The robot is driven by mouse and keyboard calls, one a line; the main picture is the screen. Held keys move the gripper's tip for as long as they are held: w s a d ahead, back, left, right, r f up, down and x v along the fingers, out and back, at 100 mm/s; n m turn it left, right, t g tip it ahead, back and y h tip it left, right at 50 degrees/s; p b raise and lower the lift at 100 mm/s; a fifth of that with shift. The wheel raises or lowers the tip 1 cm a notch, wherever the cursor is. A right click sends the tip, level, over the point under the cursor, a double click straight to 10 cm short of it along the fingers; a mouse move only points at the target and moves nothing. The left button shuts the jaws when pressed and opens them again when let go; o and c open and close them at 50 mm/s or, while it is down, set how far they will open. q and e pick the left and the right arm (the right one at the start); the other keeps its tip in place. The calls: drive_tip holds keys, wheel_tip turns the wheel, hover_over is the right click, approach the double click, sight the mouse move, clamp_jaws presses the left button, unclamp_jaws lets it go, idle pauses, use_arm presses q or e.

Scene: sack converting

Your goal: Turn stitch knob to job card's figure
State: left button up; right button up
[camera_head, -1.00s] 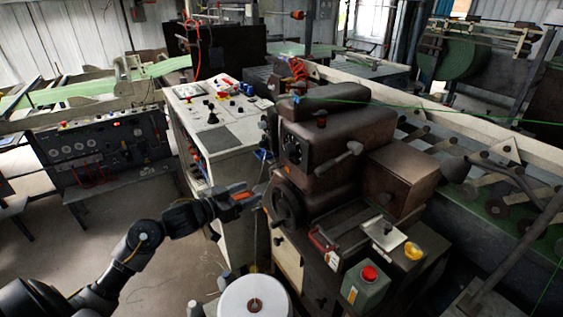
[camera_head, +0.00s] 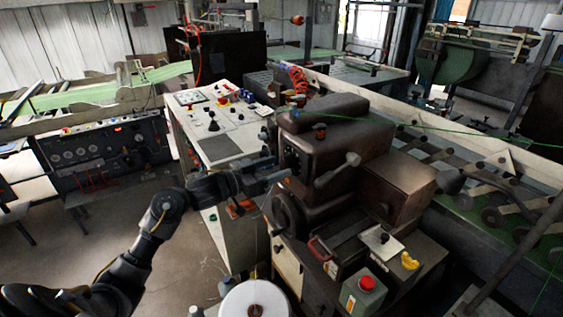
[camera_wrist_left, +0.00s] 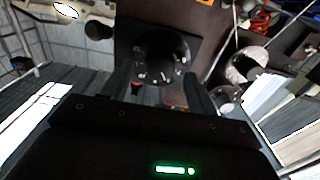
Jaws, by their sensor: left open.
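The stitch knob appears to be the round black dial (camera_wrist_left: 160,62) with pale marks on a dark square plate, seen in the left wrist view. Its figures are too small to read. In the head view the dial face (camera_head: 293,158) on the brown machine head is partly hidden by my gripper. My left gripper (camera_head: 283,173) is open, close in front of this face. In the left wrist view its fingers (camera_wrist_left: 162,88) reach to either side of the dial's lower part; I cannot tell whether they touch it. I cannot make out a job card. My right gripper is out of view.
The machine's dark handwheel (camera_head: 288,213) is just below my left gripper. A white thread cone (camera_head: 254,302) stands in front. A green box with a red button (camera_head: 366,284) is at the lower right. A pale control console (camera_head: 215,135) stands behind my arm.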

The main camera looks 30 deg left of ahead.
use_arm(q)
drive_tip(key=shift+x, duration=1.2)
drive_tip(key=c, duration=1)
